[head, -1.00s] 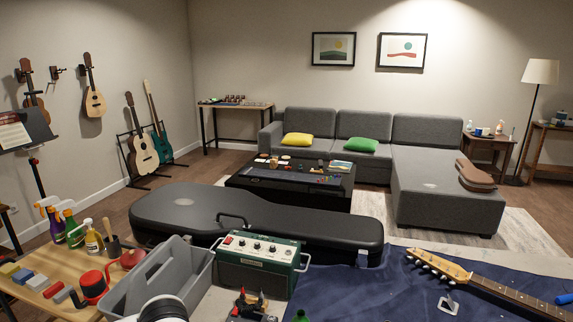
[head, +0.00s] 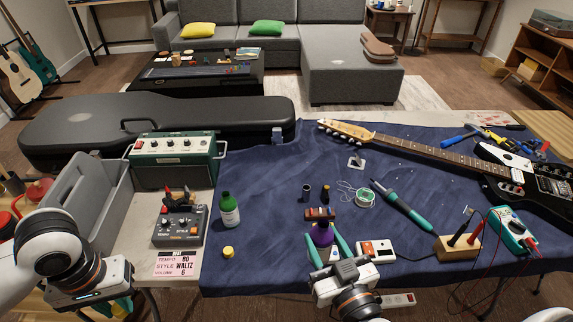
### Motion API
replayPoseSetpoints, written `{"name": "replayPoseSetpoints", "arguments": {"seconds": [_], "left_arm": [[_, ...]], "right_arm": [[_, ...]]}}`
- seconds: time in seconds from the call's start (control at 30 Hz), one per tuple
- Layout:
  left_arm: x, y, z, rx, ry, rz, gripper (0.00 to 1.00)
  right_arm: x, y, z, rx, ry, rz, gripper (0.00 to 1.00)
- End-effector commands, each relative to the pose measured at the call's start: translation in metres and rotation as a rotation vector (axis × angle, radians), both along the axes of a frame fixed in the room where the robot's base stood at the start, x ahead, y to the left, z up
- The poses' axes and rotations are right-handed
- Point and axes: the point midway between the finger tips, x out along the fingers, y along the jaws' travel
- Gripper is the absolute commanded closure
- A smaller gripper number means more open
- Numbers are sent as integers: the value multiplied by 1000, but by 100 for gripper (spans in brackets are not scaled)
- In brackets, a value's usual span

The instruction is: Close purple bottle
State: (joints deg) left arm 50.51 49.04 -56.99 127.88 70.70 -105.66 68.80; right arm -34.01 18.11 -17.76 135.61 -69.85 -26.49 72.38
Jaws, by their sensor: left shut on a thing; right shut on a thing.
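The purple bottle (head: 322,234) stands on the blue cloth in front of my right gripper. The teal fingers of my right gripper (head: 327,247) are on either side of it, shut on its body. Its neck is small and dark in this view, and I cannot tell whether a cap is on it. My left gripper (head: 122,304) is at the lower left, beyond the table's left end. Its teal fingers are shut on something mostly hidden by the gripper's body. A small yellow cap (head: 228,252) lies on the cloth by the green bottle (head: 229,210).
Small dark bottles (head: 305,192), a brown block (head: 320,213) and a solder spool (head: 366,197) are behind the purple bottle. A soldering iron (head: 402,205) and a white-and-red box (head: 375,252) are to its right. A pedal (head: 180,227) and grey caddy (head: 75,205) are left. Cloth around the yellow cap is clear.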

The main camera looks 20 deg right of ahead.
Motion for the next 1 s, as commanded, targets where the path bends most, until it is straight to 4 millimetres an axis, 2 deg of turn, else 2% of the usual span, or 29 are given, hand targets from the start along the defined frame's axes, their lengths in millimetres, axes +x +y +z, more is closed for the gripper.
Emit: {"name": "replayPoseSetpoints", "arguments": {"seconds": [0.17,0.5,0.7,1.0], "left_arm": [[0,0,0,0,0,0,97],[0,0,0,0,0,0,97],[0,0,0,0,0,0,97],[0,0,0,0,0,0,97]], "right_arm": [[6,12,2,-1,-3,59,99],[35,78,8,-6,-8,393,99],[50,112,10,-5,-7,556,99],[59,138,11,-2,-4,685,99]]}}
